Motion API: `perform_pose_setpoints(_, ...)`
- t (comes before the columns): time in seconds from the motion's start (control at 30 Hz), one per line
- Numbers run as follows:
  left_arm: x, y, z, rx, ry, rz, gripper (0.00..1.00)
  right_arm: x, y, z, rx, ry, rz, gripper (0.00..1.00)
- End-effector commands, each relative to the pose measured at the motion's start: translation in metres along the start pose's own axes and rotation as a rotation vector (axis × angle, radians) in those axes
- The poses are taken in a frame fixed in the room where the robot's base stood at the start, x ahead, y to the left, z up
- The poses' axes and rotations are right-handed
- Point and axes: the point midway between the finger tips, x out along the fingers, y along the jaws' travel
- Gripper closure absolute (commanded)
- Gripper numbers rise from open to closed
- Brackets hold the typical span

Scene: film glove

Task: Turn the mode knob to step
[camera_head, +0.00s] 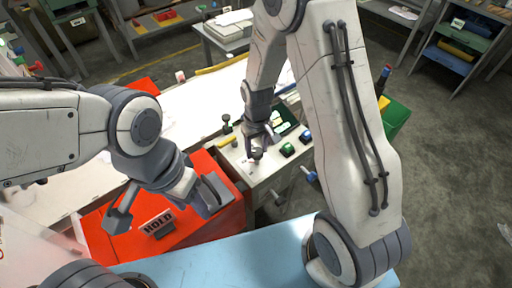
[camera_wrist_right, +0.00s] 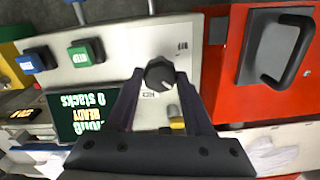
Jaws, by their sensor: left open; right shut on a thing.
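The mode knob (camera_wrist_right: 159,73) is a round black knob on a pale panel (camera_wrist_right: 205,62) in the right wrist view. A light mark shows on its lower right edge, and a small label with lettering too small to read sits below it. My right gripper (camera_wrist_right: 160,77) is shut on the knob, one finger on each side. In the head view the right gripper (camera_head: 257,150) points down onto the console, and the knob is mostly hidden under the fingers.
A red panel with a dark handle (camera_wrist_right: 285,52) is at right. A light-blue surface (camera_head: 215,262) is in front.

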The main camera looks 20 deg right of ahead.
Motion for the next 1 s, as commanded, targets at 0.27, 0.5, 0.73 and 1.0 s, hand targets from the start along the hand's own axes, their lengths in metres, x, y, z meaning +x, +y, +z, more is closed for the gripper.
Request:
perform_pose_setpoints(0.27,-0.0020,0.0002,-0.0001,0.000,0.000,0.000,0.50,0.0005,-0.0001,0.0043,0.061,-0.013,0.000,1.00)
perform_pose_setpoints(0.5,-0.0021,0.0002,-0.0001,0.000,0.000,0.000,0.50,0.0008,-0.0002,0.0045,0.068,-0.014,0.000,1.00)
perform_pose_setpoints(0.73,-0.0020,0.0002,-0.0001,0.000,0.000,0.000,0.50,0.0008,-0.0003,0.0044,0.066,-0.013,0.000,0.33)
perform_pose_setpoints(1.0,-0.0019,0.0001,-0.0001,0.000,0.000,0.000,0.50,0.0004,-0.0007,0.0019,0.065,-0.007,0.000,0.18)
